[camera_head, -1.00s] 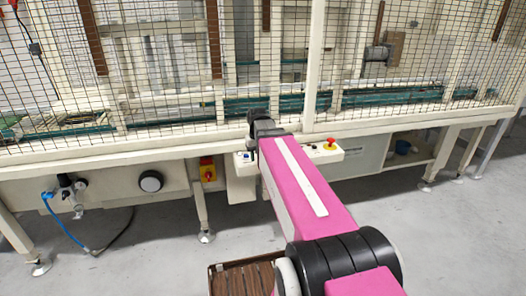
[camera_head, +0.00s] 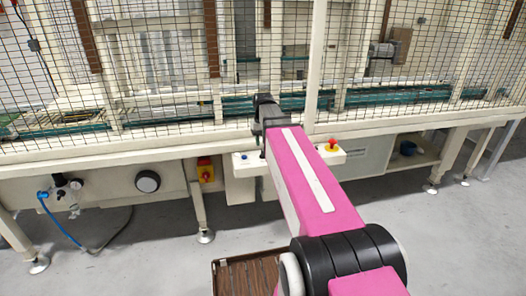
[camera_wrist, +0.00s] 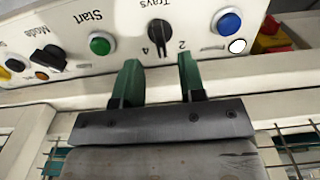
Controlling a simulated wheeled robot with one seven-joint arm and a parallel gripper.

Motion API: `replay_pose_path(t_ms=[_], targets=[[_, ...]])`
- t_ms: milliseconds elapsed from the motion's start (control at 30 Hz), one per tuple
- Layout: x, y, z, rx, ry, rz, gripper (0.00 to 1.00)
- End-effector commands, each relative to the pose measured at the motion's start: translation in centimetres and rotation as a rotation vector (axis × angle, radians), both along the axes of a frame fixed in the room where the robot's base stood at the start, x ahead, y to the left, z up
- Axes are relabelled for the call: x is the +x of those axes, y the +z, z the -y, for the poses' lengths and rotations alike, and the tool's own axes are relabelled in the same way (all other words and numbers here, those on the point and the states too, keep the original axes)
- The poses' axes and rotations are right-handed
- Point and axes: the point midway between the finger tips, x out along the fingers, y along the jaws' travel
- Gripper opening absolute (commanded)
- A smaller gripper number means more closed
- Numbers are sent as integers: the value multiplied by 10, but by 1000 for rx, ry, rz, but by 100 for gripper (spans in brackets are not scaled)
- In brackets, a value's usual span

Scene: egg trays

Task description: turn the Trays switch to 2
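The Trays switch (camera_wrist: 158,31) is a black rotary knob on the cream control panel (camera_wrist: 70,75), with the marks 4 and 2 beside it. The wrist view shows the panel upside down. The knob's bar points down the picture, between the marks or nearer the 4; I cannot tell exactly. My gripper (camera_wrist: 158,60) is open, its two green fingers apart with nothing between them. The fingertips lie just below the knob in that view, one on each side; I see no contact. In the head view my arm hides the switch and fingers, while the panel (camera_head: 246,171) shows on both sides.
A red emergency stop (camera_head: 333,145) sits at the panel's right end. Wire mesh (camera_head: 160,80) stands above.

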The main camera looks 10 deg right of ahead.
Motion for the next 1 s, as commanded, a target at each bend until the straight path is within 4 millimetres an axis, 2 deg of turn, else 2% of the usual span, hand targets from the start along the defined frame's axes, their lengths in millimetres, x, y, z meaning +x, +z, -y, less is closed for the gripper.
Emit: replay_pose_path(t_ms=[100, 300, 500, 767, 800, 867, 900, 1000], targets=[[0, -18, 0, 0, 0, -1, 37], [0, -39, 0, 0, 0, -1, 37], [0, -48, 0, 0, 0, 1, 37], [0, -49, 0, 0, 0, 1, 37], [0, -49, 0, 0, 0, 1, 34], [0, -49, 0, 0, 0, 1, 14], [0, -49, 0, 0, 0, 1, 1], [0, -49, 0, 0, 0, 1, 0]])
